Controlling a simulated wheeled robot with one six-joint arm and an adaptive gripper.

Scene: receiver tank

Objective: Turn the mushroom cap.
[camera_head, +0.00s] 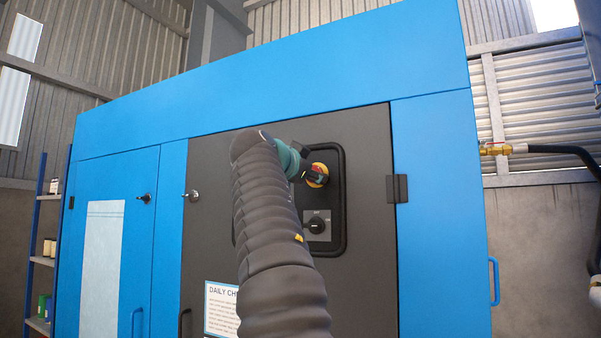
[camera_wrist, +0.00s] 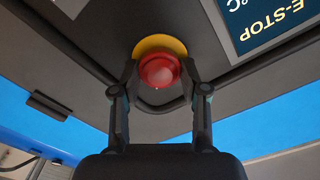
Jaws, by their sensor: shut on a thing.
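The mushroom cap (camera_wrist: 158,72) is a round red button on a yellow collar (camera_wrist: 159,46), at the upper middle of the wrist view. My gripper (camera_wrist: 159,82) reaches up from below, one finger on each side of the cap, and is shut on it. In the head view my gripper (camera_head: 312,175) is at the recessed black panel, in front of the yellow collar. There the fingers cover most of the cap, and only a little red shows.
A black rotary switch (camera_head: 317,225) on a grey plate sits below the cap in the same recess. The dark cabinet door (camera_head: 355,300) has a hinge (camera_head: 397,189) at right. An E-STOP label (camera_wrist: 268,20) shows in the wrist view. A brass valve (camera_head: 495,149) is far right.

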